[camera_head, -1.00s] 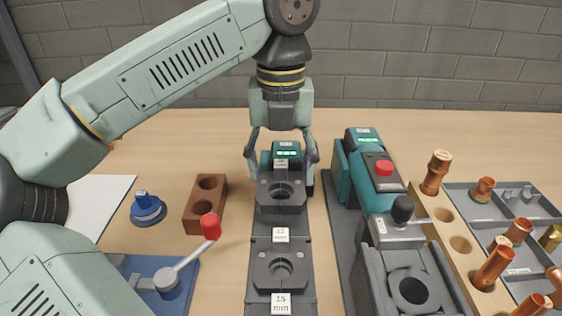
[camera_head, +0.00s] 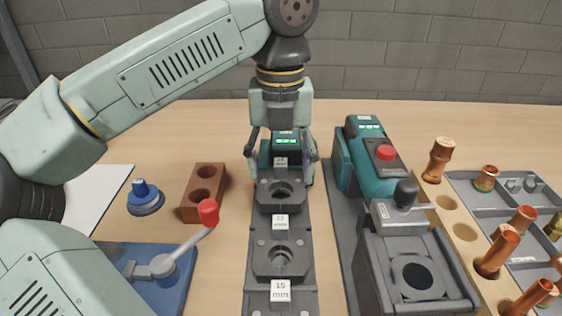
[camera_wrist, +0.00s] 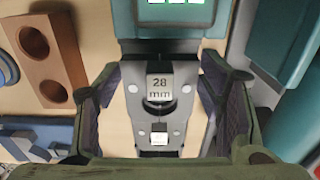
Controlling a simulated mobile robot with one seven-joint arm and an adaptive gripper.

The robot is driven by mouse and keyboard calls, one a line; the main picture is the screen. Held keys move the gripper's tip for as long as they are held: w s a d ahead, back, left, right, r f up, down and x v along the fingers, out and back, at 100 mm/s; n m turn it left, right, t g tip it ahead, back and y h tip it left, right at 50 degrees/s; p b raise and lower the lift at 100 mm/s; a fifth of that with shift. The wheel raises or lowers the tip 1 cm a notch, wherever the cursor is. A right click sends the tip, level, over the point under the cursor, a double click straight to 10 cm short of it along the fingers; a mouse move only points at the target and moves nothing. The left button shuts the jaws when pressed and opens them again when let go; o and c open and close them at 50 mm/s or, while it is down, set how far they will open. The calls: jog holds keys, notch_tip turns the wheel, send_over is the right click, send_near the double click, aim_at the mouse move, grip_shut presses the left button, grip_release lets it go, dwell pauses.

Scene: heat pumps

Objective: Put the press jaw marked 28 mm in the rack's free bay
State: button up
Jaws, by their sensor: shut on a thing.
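The press jaw marked 28 mm (camera_head: 266,195) is a dark grey block with a round opening. Its white tag reads 28 mm (camera_wrist: 159,88) in the wrist view. My gripper (camera_head: 281,165) is shut on it, with a finger (camera_wrist: 98,105) on each side. The rack (camera_head: 252,222) is a dark grey row running toward me. The 22 mm jaw (camera_head: 262,262) and, nearest me, the 15 mm jaw (camera_head: 280,310) sit in it, each tagged. The held jaw is level and in line with them at the rack's far end. I cannot tell whether it rests in the bay.
A teal unit with green lights (camera_head: 286,142) stands just behind the held jaw. A teal press tool (camera_head: 368,180) with a red button is to the right. Left are a brown two-hole block (camera_head: 203,193) and a red-knobbed lever (camera_head: 208,212). Copper fittings fill the right side.

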aim_at(280, 179)
jog(key=shift+f+b, duration=0.7)
jog(key=shift+f, duration=0.25)
dwell(0.5)
jog(key=shift+f+b, duration=0.3)
jog(key=shift+f, duration=0.25)
jog(key=o, duration=1.7)
jog(key=shift+r, duration=0.1)
jog(key=shift+o, duration=0.2)
jog(key=shift+s+r, duration=0.1)
